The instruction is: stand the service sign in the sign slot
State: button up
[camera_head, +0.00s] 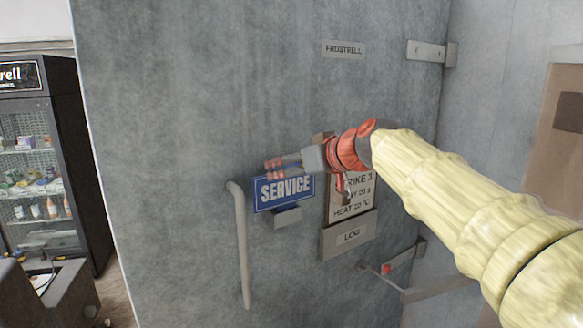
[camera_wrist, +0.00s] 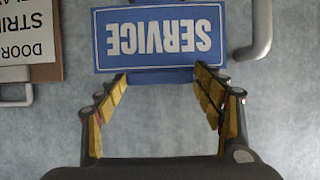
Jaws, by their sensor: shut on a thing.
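The blue service sign (camera_head: 285,190) with white lettering is upright in front of the grey door, just above a small grey ledge-like holder, likely the sign slot (camera_head: 287,217). In the wrist view the sign (camera_wrist: 158,38) appears upside down. My gripper (camera_head: 271,170) is at the sign's top edge. In the wrist view my gripper (camera_wrist: 161,77) has its yellow-padded fingers on either side of a blue tab on the sign and is shut on it. The sign's lower edge meets or overlaps the slot in the head view; I cannot tell whether it is inside.
A door handle (camera_head: 241,245) stands left of the sign. A white notice (camera_head: 352,203) and a LOG holder (camera_head: 347,236) are to the right, partly behind my arm. A latch bar (camera_head: 425,275) juts out lower right. A glass-door fridge (camera_head: 35,160) stands far left.

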jog(key=shift+f+b, duration=0.45)
jog(key=shift+b, duration=0.05)
dwell(0.4)
jog(key=o, duration=1.1)
